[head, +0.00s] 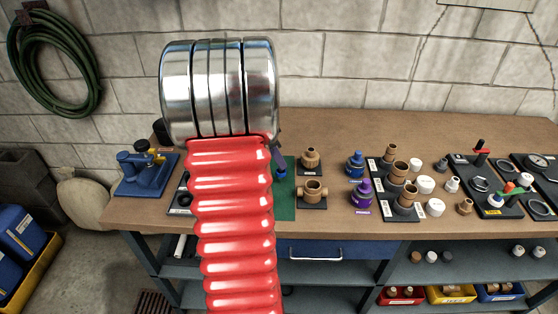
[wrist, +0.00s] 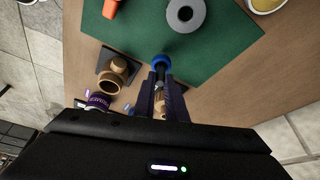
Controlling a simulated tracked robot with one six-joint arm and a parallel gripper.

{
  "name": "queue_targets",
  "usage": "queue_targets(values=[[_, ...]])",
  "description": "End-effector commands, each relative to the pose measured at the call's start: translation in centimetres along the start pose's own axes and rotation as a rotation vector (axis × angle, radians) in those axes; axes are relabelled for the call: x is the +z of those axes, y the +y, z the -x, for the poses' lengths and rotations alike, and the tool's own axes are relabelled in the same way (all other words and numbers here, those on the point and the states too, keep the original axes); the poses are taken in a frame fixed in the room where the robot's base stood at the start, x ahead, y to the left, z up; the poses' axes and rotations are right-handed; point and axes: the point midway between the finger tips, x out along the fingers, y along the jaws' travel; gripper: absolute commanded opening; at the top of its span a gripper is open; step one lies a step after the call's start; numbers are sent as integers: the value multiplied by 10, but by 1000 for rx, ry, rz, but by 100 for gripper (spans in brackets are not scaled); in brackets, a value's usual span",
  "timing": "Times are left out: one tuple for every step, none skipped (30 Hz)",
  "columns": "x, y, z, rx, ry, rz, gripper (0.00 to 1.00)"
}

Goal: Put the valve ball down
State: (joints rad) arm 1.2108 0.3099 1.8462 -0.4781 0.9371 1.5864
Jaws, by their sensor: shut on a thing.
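My gripper (wrist: 162,72) reaches down over the green mat (wrist: 225,45) in the wrist view. Its dark fingers are shut on a small blue rounded piece at their tips, which I take for the valve ball (wrist: 161,61). Whether the ball touches the mat I cannot tell. In the head view my red arm hides most of the gripper and the left of the mat (head: 286,203). A dark finger and the blue piece (head: 281,174) show just right of the arm. Two brass valve bodies on dark bases, one behind (head: 310,159) and one in front (head: 313,188), stand right of the mat.
A grey ring (wrist: 185,15) and an orange piece (wrist: 111,8) lie on the mat. A blue vise (head: 145,172) stands at the bench's left. Blue (head: 355,164) and purple (head: 361,192) parts and several fittings stand to the right. The bench's back strip is clear.

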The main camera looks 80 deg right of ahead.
Motion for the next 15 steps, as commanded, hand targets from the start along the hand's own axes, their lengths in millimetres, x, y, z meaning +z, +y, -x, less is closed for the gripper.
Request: queue_targets(values=[[3,0,-6,2,-1,2,0],[3,0,-8,1,-1,1,0],[4,0,-9,0,0,0,0],[4,0,-10,-1,0,0,0],[5,0,-10,-1,0,0,0],[5,0,-10,-2,0,0,0],[5,0,-10,-2,0,0,0],[5,0,-10,-2,0,0,0],[5,0,-10,-2,0,0,0],[5,0,-10,-2,0,0,0],[5,0,-10,-2,0,0,0],[5,0,-10,-2,0,0,0],[5,0,-10,-1,0,0,0],[5,0,-11,-1,0,0,0],[6,0,-12,-1,0,0,0]])
